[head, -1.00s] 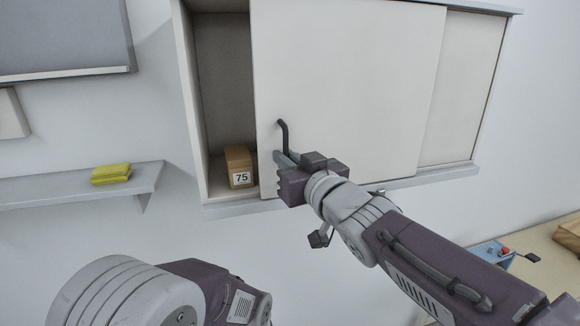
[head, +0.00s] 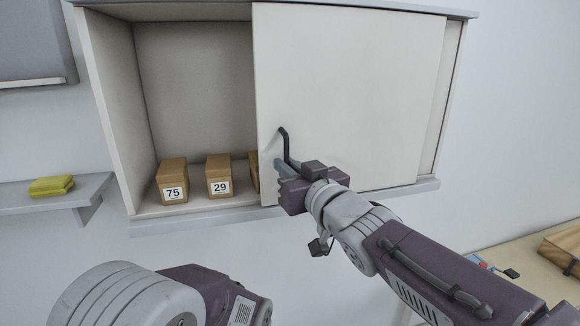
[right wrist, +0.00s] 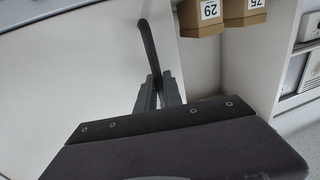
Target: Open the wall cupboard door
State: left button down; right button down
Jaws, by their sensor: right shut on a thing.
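The wall cupboard (head: 108,110) has a white sliding door (head: 350,90) that covers its right part, and its left part stands open. A dark bar handle (head: 284,145) is near the door's left edge. My right gripper (head: 282,166) is shut on the lower part of the handle. In the right wrist view the gripper fingers (right wrist: 160,92) close around the handle (right wrist: 148,45). My left arm shows at the bottom of the head view, but its gripper fingers are not visible.
In the opening stand a box marked 75 (head: 172,182), a box marked 29 (head: 219,177) and a third box partly hidden by the door. A yellow cloth (head: 51,186) lies on a shelf (head: 92,190) at left. A wooden box (head: 562,248) is on a table at lower right.

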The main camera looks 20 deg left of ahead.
jog(key=c, duration=1.6)
grip_release()
jog(key=shift+c, duration=0.2)
jog(key=shift+o, duration=0.7)
jog(key=shift+w+a, duration=0.1)
jog(key=shift+a, duration=0.1)
jog(key=v, duration=0.9)
jog(key=shift+b, duration=0.3)
jog(key=shift+f, duration=0.1)
